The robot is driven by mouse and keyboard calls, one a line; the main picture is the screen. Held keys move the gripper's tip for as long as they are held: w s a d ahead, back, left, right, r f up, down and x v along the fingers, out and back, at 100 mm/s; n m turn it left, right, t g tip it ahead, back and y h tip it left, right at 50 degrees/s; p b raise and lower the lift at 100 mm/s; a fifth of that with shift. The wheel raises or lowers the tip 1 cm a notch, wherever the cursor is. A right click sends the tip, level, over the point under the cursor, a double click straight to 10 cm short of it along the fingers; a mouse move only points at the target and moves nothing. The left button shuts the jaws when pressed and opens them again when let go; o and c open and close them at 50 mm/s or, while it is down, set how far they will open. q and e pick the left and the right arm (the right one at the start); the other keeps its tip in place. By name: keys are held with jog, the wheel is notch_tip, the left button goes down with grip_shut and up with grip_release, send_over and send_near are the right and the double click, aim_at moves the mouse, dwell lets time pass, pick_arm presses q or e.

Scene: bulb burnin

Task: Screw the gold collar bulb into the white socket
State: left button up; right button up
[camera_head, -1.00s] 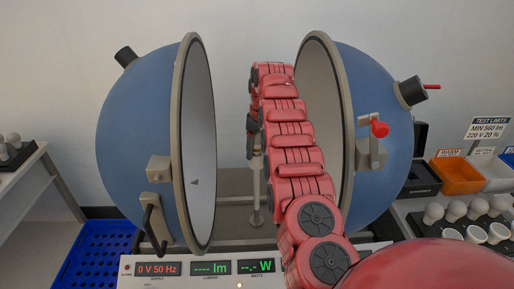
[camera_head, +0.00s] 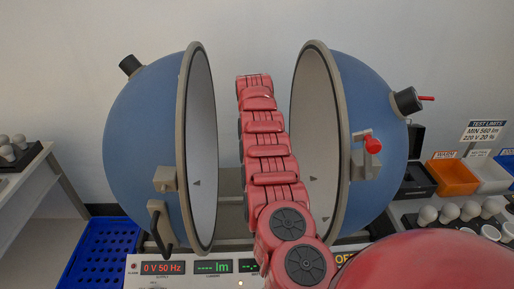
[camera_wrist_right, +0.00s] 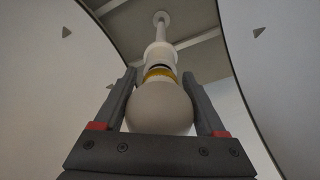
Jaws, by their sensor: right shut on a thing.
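In the right wrist view my right gripper (camera_wrist_right: 160,108) is shut on the round, frosted globe of the bulb (camera_wrist_right: 158,108). The bulb's gold collar (camera_wrist_right: 160,74) faces the white socket (camera_wrist_right: 159,55), which is on the end of a thin post. A dark gap or band shows between collar and socket; I cannot tell how far the bulb is in. In the head view my red right arm reaches between the two sphere halves and hides the socket, the bulb and the right gripper. My left gripper is not in view.
The open sphere's left half (camera_head: 140,135) and right half (camera_head: 365,140) stand close on both sides of my arm. A meter panel (camera_head: 190,268) is in front. Bulbs on a rack (camera_head: 455,212) and an orange bin (camera_head: 453,177) are at right. A blue crate (camera_head: 98,250) is at lower left.

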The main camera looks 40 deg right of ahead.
jog(key=o, duration=1.2)
jog(key=shift+o, duration=0.2)
jog(key=n+b, duration=0.6)
jog(key=shift+d+f+t+y, duration=0.15)
jog(key=shift+f+t+y, duration=0.15)
jog(key=shift+f, duration=0.05)
jog(key=shift+r+n+b, duration=0.1)
jog(key=shift+n+b, duration=0.3)
jog(key=shift+n, duration=0.6)
jog(key=shift+r+n, duration=0.25)
jog(key=shift+n, duration=0.75)
jog(key=n, duration=0.1)
jog(key=n+p, duration=0.1)
jog(key=n, duration=0.1)
jog(key=shift+r+y, duration=0.25)
jog(key=shift+y, duration=0.15)
jog(key=shift+n+p, duration=0.6)
jog(key=shift+n, duration=0.2)
jog(key=shift+f, duration=0.25)
